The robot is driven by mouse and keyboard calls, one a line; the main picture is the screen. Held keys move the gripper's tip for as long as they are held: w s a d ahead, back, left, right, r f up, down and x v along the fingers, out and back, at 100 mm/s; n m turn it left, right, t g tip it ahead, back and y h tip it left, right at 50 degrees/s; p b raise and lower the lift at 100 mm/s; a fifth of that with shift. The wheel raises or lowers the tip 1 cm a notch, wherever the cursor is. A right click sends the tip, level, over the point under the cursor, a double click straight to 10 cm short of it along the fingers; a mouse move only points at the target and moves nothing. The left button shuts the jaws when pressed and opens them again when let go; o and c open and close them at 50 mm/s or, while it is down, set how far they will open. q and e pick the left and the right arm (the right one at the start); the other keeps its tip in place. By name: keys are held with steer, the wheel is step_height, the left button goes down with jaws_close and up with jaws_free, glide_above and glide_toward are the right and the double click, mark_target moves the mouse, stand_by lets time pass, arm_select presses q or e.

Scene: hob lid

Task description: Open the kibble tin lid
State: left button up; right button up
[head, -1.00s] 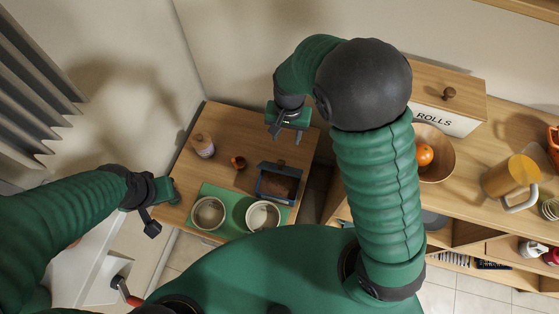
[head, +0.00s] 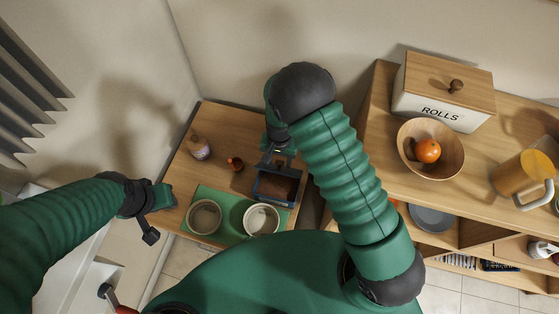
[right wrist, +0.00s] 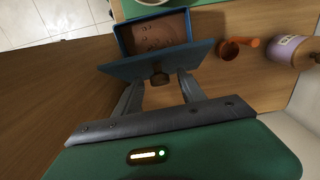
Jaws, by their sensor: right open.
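The kibble tin (head: 277,199) is a dark blue box on the small wooden table, with brown kibble showing inside. Its blue lid (right wrist: 160,60) stands raised along one edge, so the tin is open. My right gripper (head: 278,158) is at the lid. In the right wrist view its two fingers (right wrist: 160,92) are apart, one on each side of the lid's dark knob (right wrist: 160,79); I cannot tell whether they touch it. My left gripper (head: 150,212) hangs over the table's left edge, away from the tin, its jaws unclear.
Two pale bowls (head: 204,232) stand on a green mat (head: 233,198) in front of the tin. An orange-brown scoop (right wrist: 236,47) and a jar with a wooden top (head: 200,148) stand left of it. A shelf with a wooden bowl (head: 405,150) and a rolls box (head: 425,103) is at right.

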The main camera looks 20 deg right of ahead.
steer(key=shift+f, duration=0.35)
steer(key=shift+c, duration=0.2)
jaws_close()
stand_by(1.0)
